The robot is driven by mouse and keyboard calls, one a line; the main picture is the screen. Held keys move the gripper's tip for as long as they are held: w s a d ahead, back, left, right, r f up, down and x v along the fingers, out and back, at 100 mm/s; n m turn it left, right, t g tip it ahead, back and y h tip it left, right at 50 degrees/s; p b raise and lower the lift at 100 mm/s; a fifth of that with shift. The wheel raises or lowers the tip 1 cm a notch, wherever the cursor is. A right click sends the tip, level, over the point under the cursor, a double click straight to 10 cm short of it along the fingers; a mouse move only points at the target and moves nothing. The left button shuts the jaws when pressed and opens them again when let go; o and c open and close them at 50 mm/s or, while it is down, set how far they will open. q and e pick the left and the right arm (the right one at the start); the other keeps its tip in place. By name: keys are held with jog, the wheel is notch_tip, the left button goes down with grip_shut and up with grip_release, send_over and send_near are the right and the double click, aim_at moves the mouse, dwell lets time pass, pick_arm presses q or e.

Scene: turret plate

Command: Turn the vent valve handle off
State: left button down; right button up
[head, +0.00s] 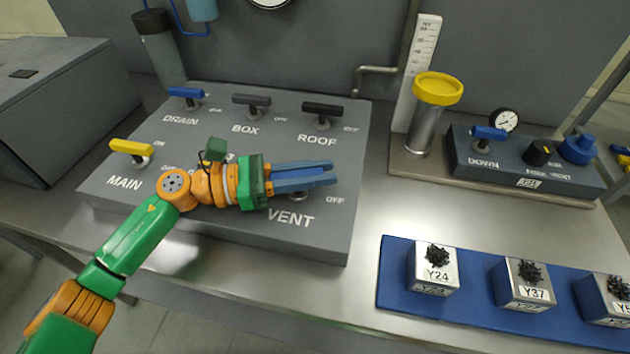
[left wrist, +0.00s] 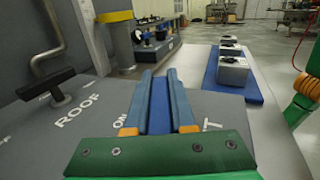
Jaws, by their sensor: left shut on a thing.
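The VENT valve sits at the front right of the grey valve plate (head: 230,235), with its ON and OFF marks beside it. My left gripper (head: 333,171) lies over this valve, with its blue-grey fingers pointing right in the head view. It is shut on the vent valve handle (left wrist: 159,112), a blue bar that shows between the two fingers in the left wrist view. In the head view the fingers hide most of the handle, and part of its round base shows below them. My right gripper is in neither view.
Other handles on the plate are yellow MAIN (head: 130,147), blue DRAIN (head: 186,92), grey BOX (head: 251,100) and black ROOF (head: 322,108). A blue mat (head: 393,285) with labelled metal blocks and a yellow-topped cylinder (head: 438,89) stand to the right.

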aim_at(317, 171)
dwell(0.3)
pick_arm(q)
jog(key=c, duration=0.8)
grip_release()
jog(key=shift+d, duration=0.1)
jog(key=shift+o, duration=0.2)
jog(key=shift+r, duration=0.2)
notch_tip(317, 171, up, 3)
jog(key=shift+f+b, duration=0.2)
jog(key=shift+b, duration=0.6)
jog(key=s+a+r, duration=0.1)
jog(key=s+r, duration=0.9)
jog(key=s, duration=0.4)
jog(key=shift+b, duration=0.35)
